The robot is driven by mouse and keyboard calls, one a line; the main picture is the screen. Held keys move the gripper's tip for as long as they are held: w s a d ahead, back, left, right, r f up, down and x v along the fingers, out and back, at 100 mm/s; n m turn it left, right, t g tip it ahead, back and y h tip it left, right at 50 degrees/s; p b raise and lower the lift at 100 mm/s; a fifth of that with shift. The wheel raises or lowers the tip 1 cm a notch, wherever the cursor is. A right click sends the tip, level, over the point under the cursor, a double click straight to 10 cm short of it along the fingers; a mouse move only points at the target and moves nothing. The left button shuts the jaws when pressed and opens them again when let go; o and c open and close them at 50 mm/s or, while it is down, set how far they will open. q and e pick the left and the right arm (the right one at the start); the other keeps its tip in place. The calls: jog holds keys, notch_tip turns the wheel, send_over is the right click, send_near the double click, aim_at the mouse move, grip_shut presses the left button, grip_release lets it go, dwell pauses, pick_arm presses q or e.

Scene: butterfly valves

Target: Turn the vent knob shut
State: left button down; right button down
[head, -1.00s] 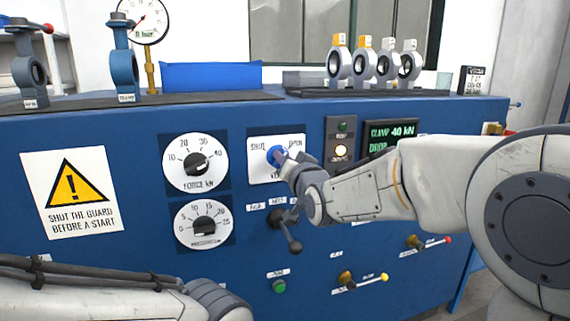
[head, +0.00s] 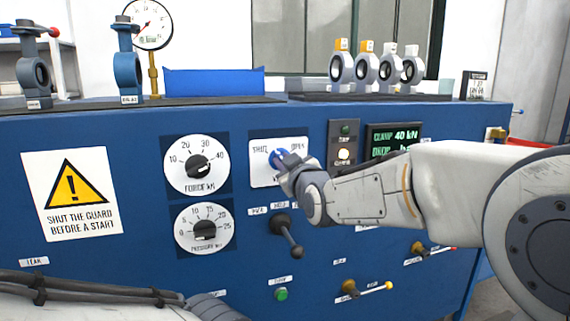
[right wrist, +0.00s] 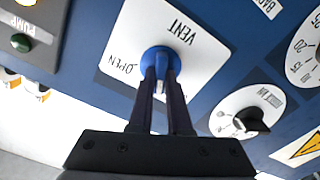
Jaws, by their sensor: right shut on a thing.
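The vent knob (head: 276,155) is blue and sits on a white plate (head: 262,178) on the front of the blue panel. The plate is marked SHUT at upper left and OPEN at upper right. My right gripper (head: 284,161) is on the knob and covers part of it. In the right wrist view the two dark fingers (right wrist: 161,75) are closed on the blue knob (right wrist: 158,56), with VENT and OPEN readable upside down. The knob's exact pointing is hard to tell behind the fingers. My left gripper is not in view.
A force dial (head: 197,165) and a pressure dial (head: 204,229) are left of the plate. An indicator box (head: 343,145) and a display (head: 393,139) are to the right.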

jog(key=n, duration=0.6)
jog(key=shift+a+f+n, duration=0.1)
jog(key=shift+f+n, duration=0.1)
jog(key=shift+n, duration=0.1)
dwell(0.4)
jog(key=c, duration=0.9)
grip_release()
jog(key=shift+o, duration=0.2)
jog(key=shift+s, duration=0.15)
jog(key=p+v, duration=0.1)
jog(key=v, duration=0.9)
